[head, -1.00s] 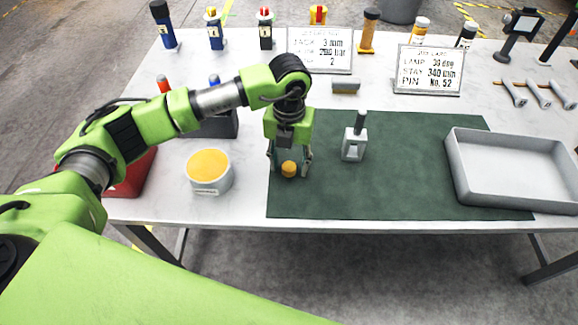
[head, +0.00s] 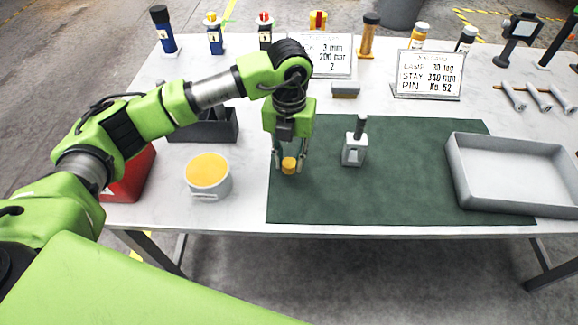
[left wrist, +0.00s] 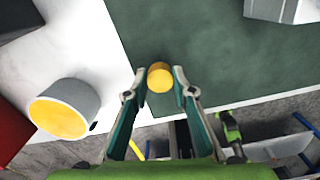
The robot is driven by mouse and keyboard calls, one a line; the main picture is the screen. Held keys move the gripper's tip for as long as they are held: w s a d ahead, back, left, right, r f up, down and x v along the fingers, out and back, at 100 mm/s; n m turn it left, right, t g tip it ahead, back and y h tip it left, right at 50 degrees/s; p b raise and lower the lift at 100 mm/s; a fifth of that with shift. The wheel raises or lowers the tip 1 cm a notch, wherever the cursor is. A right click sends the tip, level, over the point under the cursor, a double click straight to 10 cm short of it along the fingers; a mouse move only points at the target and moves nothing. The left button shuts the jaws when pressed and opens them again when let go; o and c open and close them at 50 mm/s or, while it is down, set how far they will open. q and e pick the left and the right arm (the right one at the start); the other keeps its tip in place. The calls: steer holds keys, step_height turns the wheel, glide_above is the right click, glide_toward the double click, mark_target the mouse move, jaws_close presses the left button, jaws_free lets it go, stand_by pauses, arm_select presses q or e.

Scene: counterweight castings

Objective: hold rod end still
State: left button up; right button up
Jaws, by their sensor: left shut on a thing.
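My left gripper (head: 290,164) reaches down over the left part of the green mat (head: 420,190). Its fingers are shut on a small yellow cylinder (head: 289,166). In the left wrist view the cylinder (left wrist: 160,77) sits between the two fingertips (left wrist: 157,75). The rod end, a grey forked block (head: 354,150) with a dark pin sticking up from it, stands upright on the mat to the right, apart from my gripper. Part of a grey block shows at the top right of the left wrist view. My right gripper is not in view.
A grey tray (head: 462,187) lies at the mat's right. A round tin with a yellow top (head: 208,190), a red bin (head: 128,182) and a dark box (head: 229,130) are at the left. Signs and bottles line the back. The mat between rod end and tray is clear.

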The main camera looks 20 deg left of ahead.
arm_select(q)
steer(key=s+d+r+b, duration=0.3)
steer(key=s+d+r, duration=0.5)
steer(key=s, duration=0.3)
steer(key=shift+s+r, duration=0.2)
steer(key=shift+r, duration=0.5)
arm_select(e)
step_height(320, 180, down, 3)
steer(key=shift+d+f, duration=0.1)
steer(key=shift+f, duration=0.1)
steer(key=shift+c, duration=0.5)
